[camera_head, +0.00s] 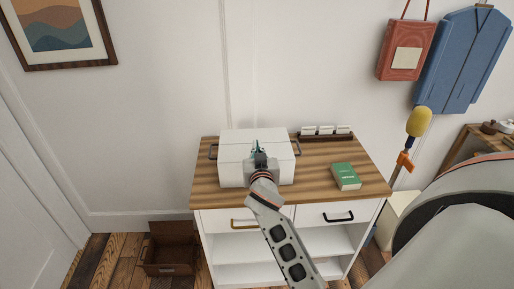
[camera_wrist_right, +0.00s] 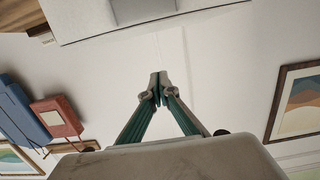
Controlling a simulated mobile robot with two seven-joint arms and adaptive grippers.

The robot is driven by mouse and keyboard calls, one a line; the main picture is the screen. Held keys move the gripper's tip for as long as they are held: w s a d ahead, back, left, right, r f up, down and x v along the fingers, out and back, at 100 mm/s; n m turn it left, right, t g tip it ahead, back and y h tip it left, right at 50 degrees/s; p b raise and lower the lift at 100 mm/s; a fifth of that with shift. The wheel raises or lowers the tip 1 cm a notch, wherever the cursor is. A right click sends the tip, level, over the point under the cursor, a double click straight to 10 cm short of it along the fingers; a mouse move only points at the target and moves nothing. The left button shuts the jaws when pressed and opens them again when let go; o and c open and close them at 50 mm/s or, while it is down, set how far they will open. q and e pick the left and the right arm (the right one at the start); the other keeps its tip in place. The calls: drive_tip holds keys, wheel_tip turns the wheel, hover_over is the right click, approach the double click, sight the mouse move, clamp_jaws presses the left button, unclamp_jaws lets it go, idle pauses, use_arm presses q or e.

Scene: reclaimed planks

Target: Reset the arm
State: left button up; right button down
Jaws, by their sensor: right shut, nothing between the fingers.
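My right gripper (camera_head: 258,149) is in front of a white box with dark side handles (camera_head: 230,148) on the dresser top. Its arm reaches up from the bottom of the head view and hides part of the box. In the right wrist view the two green-sided fingers of my right gripper (camera_wrist_right: 159,84) meet at their tips, shut with nothing between them. A pale panel with a grey block (camera_wrist_right: 143,10) is beyond them at the top of that view. I cannot tell whether the gripper touches the box. My left gripper is not in view.
The wooden-topped dresser (camera_head: 208,186) also bears a green book (camera_head: 345,176) and a dark rack with white cards (camera_head: 325,136). A brown open crate (camera_head: 168,262) is on the floor at left. A red bag (camera_head: 404,52) and a blue garment (camera_head: 462,60) hang at right.

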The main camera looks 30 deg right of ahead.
drive_tip(key=shift+s, duration=0.15)
drive_tip(key=s+a+f+n+g+y, duration=0.1)
drive_tip(key=s+a+f+n+y, duration=0.2)
drive_tip(key=s+a+f, duration=0.5)
drive_tip(key=s+a+f+n+y, duration=0.3)
drive_tip(key=s+f+n+y, duration=0.1)
drive_tip(key=f, duration=0.8)
drive_tip(key=s+a+f+n+g+y, duration=0.1)
drive_tip(key=s+a+f, duration=0.2)
drive_tip(key=s, duration=0.5)
drive_tip(key=s+a+f+n+g+y, duration=0.2)
drive_tip(key=s+a+f, duration=0.2)
drive_tip(key=s+f, duration=0.2)
drive_tip(key=shift+s+a+f+y, duration=0.2)
drive_tip(key=shift+s+y, duration=0.1)
drive_tip(key=shift+s, duration=0.9)
